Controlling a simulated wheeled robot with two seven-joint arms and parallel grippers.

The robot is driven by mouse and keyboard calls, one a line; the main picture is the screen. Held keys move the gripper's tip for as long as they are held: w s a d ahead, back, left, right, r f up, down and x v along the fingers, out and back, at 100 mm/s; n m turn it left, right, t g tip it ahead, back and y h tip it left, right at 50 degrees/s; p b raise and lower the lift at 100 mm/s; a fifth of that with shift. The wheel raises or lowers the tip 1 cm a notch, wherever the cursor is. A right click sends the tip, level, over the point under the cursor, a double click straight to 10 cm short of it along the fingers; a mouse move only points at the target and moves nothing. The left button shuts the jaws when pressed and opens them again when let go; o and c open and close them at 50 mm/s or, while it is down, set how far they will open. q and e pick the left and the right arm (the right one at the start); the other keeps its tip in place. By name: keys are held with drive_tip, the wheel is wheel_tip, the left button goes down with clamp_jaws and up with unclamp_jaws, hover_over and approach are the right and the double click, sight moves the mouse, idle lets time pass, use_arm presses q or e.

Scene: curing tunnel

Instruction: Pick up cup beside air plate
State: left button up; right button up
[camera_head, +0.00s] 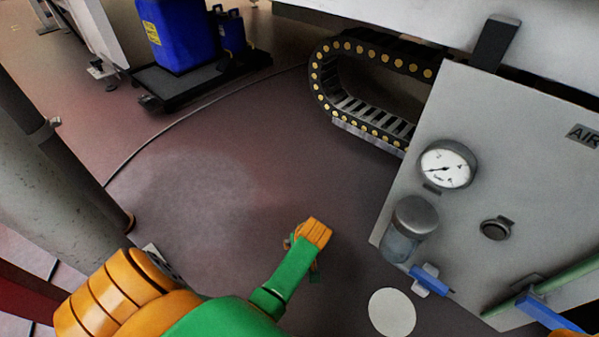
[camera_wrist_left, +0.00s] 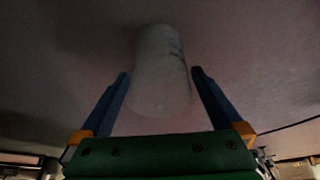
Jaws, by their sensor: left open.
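In the left wrist view a pale, roughly cylindrical cup (camera_wrist_left: 160,70) shows in the gap between my left gripper's fingers. It has faint dark marks on its right side. My left gripper (camera_wrist_left: 160,88) is open, with a blue finger on either side of it in the picture; I see no clear contact. In the head view my left gripper (camera_head: 300,262) is left of the grey air plate (camera_head: 455,115). A plain white round shape (camera_head: 392,312) shows just below that plate; I cannot tell whether it is the same cup.
The plate carries a gauge (camera_head: 446,165), a capped clear bowl (camera_head: 405,232) and a blue handle (camera_head: 430,280). A black cable chain (camera_head: 335,85) curves behind it. A blue container (camera_head: 180,35) stands on a dark trolley at the back left. The middle floor is clear.

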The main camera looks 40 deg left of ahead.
use_arm(q)
drive_tip(key=shift+f, duration=0.25)
drive_tip(key=c, duration=1.1)
